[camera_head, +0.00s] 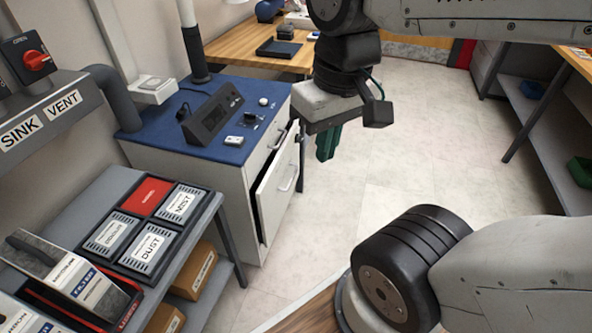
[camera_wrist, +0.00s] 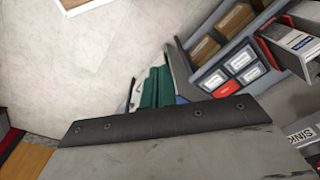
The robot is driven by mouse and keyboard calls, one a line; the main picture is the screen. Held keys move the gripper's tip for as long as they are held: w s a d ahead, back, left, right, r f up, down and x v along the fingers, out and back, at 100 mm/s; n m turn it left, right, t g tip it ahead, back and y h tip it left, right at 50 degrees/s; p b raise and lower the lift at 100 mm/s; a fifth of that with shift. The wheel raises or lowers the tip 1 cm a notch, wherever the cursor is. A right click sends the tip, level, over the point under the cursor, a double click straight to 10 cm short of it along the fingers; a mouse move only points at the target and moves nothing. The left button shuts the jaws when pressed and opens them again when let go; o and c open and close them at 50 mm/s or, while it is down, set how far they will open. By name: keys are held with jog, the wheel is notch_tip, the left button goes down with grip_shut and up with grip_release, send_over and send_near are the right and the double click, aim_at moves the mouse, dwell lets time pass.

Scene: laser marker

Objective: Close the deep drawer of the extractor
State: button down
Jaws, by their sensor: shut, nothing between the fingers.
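The extractor is a pale grey cabinet (camera_head: 238,185) with a blue top, left of centre in the head view. Its deep drawer (camera_head: 275,196) is partly open: the tall white front stands out from the body, with a dark gap along its left edge. A bar handle (camera_head: 290,179) is on that front. My gripper (camera_head: 326,146) has green fingers, shut and empty, pointing down to the right of the drawer front and higher in the picture; they look apart from it. In the wrist view the green fingers (camera_wrist: 155,88) partly hide the cabinet behind them.
A grey shelf unit (camera_head: 75,195) with labelled trays stands left of the extractor. A wooden table (camera_head: 240,52) is behind it. A shelf bench (camera_head: 550,125) lines the right side. The pale floor (camera_head: 400,150) in front of the drawer is clear.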

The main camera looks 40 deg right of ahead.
jog(key=w+d+f+m+g+y, duration=0.1)
jog(key=w+d+f+m+y, duration=0.1)
jog(key=w+f+m+y, duration=0.7)
jog(key=w+d+f+m+y, duration=0.35)
jog(key=w+f, duration=0.35)
jog(key=w, duration=0.6)
jog(key=w+d+f+m+t+y, duration=0.1)
jog(key=w+d+f+m+t, duration=0.1)
jog(key=d+f+m+t, duration=0.35)
jog(key=w+d+f+m+t+y, duration=0.1)
jog(key=w+d+f+m+t, duration=0.15)
jog(key=f, duration=0.65)
jog(key=m+t+h, duration=0.4)
jog(key=m+t, duration=0.2)
jog(key=m, duration=0.2)
send_near(269, 179)
jog(key=shift+n, duration=0.25)
jog(key=x, duration=0.6)
jog(key=shift+w+a, duration=0.3)
